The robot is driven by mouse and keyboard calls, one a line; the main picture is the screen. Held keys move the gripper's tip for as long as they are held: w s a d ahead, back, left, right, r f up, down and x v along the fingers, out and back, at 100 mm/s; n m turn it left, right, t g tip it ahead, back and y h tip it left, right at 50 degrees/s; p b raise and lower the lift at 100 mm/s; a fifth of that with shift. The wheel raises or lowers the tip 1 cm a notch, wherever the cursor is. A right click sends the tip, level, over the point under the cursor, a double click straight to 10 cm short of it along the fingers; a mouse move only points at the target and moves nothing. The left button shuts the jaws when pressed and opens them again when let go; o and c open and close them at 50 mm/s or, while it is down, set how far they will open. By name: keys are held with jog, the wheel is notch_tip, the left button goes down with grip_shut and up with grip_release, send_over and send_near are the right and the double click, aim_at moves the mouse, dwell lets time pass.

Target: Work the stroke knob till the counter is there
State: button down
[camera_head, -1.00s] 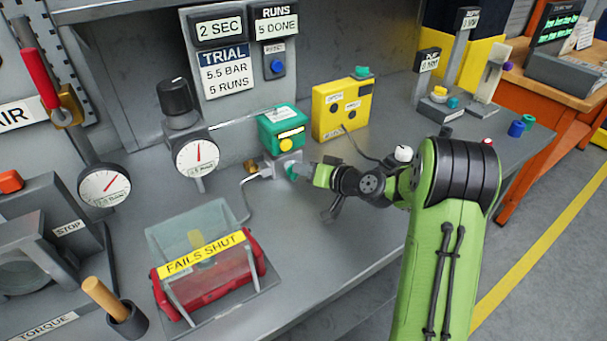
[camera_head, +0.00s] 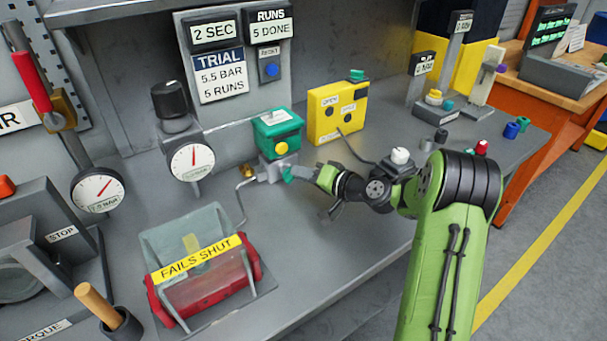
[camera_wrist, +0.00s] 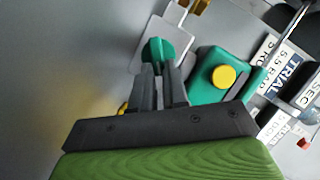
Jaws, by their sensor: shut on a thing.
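The stroke knob is a teal lever-like knob (camera_wrist: 157,52) on a grey valve block (camera_head: 270,172). My gripper (camera_head: 292,174) reaches it from the right. In the wrist view my gripper (camera_wrist: 158,82) has its dark fingers shut on the knob, which sticks out past the fingertips. The counter (camera_head: 270,28) above the bench reads "RUNS 5 DONE". The trial card (camera_head: 221,77) below the timer reads "5.5 BAR, 5 RUNS". The knob's base is partly hidden in the head view.
A green box with a yellow button (camera_head: 278,135) stands just behind the knob. A yellow box (camera_head: 338,110) is right of it. A dial gauge (camera_head: 191,162) and black regulator knob (camera_head: 170,98) stand left. A guarded red cylinder labelled "FAILS SHUT" (camera_head: 205,283) sits in front.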

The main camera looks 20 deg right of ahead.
jog(key=c, duration=1.1)
grip_release()
jog(key=shift+c, duration=0.2)
jog(key=shift+d, duration=0.1)
